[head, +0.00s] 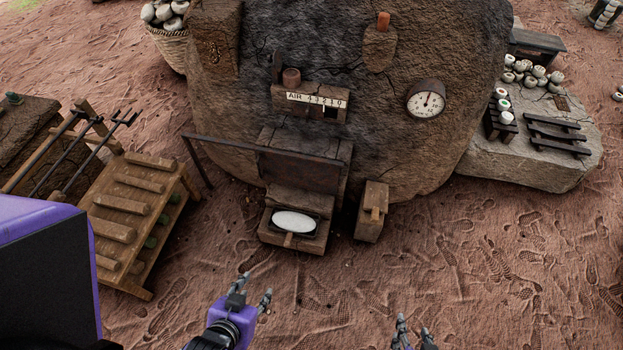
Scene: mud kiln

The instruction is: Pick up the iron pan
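A dark pan-like tray (293,233) sits low in front of the kiln, on a wooden box at its foot. It holds a flat white oval surface (294,221), and a short wooden handle (288,241) shows at its front. I take it for the iron pan. My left gripper (256,287) is open and empty, below and slightly left of the pan, clearly apart from it. My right gripper (415,329) shows only its fingertips at the bottom edge; they are spread and empty, well to the right of the pan.
The large mud kiln (380,120) stands behind, with a dial (426,99). A small wooden box (372,210) stands right of the pan. A slatted wooden rack (130,215) is at left. A stone slab (560,165) is at right. The footprinted ground at lower right is clear.

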